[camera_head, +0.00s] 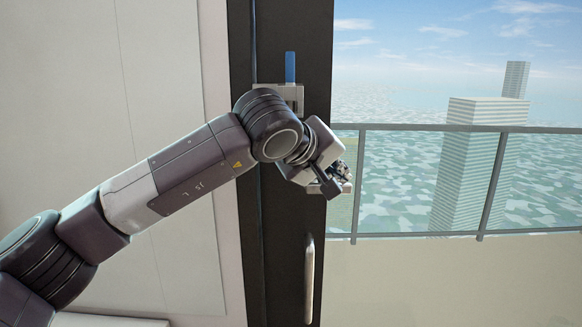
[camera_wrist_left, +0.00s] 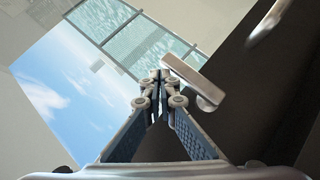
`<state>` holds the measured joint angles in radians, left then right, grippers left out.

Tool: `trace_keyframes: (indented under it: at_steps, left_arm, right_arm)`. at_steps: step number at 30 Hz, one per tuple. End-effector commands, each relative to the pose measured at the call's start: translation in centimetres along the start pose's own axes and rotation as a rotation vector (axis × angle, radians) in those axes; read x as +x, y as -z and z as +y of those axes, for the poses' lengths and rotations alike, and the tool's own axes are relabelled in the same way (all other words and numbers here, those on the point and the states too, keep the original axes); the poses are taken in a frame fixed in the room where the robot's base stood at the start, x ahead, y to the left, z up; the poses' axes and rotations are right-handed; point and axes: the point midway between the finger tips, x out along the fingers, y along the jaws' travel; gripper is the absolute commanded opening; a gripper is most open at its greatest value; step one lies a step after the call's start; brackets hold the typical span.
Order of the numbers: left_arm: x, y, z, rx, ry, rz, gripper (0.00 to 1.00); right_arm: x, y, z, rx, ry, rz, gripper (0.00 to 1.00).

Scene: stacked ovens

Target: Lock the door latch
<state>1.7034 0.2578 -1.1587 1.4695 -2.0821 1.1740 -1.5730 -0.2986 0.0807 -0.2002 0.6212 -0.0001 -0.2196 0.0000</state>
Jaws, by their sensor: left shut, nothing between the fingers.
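A dark door frame (camera_head: 292,225) stands upright in the middle of the head view. An upright blue tab (camera_head: 290,67) rises from a grey bracket (camera_head: 293,92) on it, partly hidden by my arm; I cannot tell whether this is the whole latch. My left gripper (camera_head: 343,178) is in front of the frame, below and right of the tab. In the left wrist view its fingertips (camera_wrist_left: 160,76) are together and empty. A pale metal bar (camera_wrist_left: 197,84) lies just right of them; contact is unclear. My right gripper is not in view.
A long vertical handle (camera_head: 309,278) is on the dark frame below my gripper. A pale handle end also shows in the left wrist view (camera_wrist_left: 268,20). Glass with a railing (camera_head: 450,128) and towers beyond is at right. A pale wall panel (camera_head: 70,90) is at left.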

Motion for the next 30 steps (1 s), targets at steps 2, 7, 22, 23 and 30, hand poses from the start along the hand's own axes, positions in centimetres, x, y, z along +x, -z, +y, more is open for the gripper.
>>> trace_keyframes:
  at_steps: [2,7,22,23,30]
  left_arm:
    - [0.0,0.0,0.0,0.0,0.0,0.0,0.0]
    - [-0.6,0.1,0.0,0.0,-0.001,0.001,0.0]
    - [-10.0,0.1,0.0,0.0,-0.002,0.002,0.0]
    - [-10.4,0.1,0.0,0.001,-0.001,0.002,0.0]
    - [-12.0,0.0,0.0,0.0,0.0,0.0,0.0]
  right_arm:
    - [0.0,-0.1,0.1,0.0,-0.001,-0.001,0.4]
    - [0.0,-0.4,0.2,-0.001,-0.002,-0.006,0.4]
    - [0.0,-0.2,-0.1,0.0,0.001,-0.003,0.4]
    - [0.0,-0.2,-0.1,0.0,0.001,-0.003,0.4]
    - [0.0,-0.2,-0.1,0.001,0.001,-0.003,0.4]
